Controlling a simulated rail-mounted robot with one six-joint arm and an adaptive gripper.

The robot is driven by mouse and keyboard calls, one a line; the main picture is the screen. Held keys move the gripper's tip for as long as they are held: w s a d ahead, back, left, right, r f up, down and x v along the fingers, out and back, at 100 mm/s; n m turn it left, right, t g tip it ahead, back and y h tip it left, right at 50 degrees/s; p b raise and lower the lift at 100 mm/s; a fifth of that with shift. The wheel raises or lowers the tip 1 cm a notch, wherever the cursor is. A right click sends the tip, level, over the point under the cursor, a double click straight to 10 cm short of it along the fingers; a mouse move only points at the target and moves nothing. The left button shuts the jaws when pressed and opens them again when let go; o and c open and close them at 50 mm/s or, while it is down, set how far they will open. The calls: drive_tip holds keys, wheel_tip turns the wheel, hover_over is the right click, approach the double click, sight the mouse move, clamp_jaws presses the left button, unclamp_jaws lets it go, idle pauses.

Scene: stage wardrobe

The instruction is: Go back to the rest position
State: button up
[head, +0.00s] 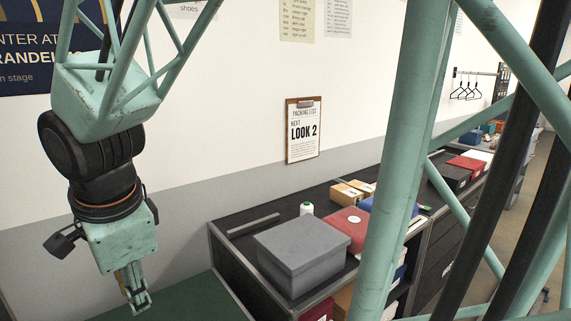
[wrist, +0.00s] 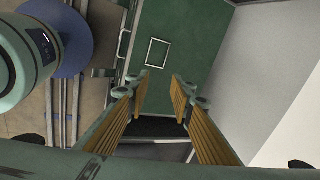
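My gripper (head: 137,299) hangs below the arm at the left of the head view, pointing down. In the wrist view its two ribbed yellow-brown fingers (wrist: 160,90) stand apart with nothing between them. Below them is a green surface (wrist: 185,40) with a pale square outline (wrist: 157,52). My gripper is to the left of the dark shelf unit and clear of the boxes. The far side of the gripper is hidden in the head view.
A dark shelf unit (head: 231,252) along the wall bears a grey lidded box (head: 302,250), a red box (head: 343,226), a white thread spool (head: 306,208) and small tan boxes (head: 347,194). A packing-list clipboard (head: 303,132) hangs on the wall. Hangers (head: 466,91) hang on a far rail.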

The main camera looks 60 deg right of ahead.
drive_tip(key=s+a+r+n, duration=0.3)
drive_tip(key=s+r+n, duration=0.1)
drive_tip(key=s+n, duration=0.4)
drive_tip(key=s+a+r+n+y, duration=0.1)
drive_tip(key=s+a+r+n, duration=0.3)
drive_tip(key=s+n, duration=0.5)
drive_tip(key=shift+r+n+t+p, duration=0.3)
drive_tip(key=shift+r+n+t, duration=0.15)
drive_tip(key=shift+n, duration=1.75)
drive_tip(key=shift+s, duration=0.1)
drive_tip(key=shift+a, duration=0.2)
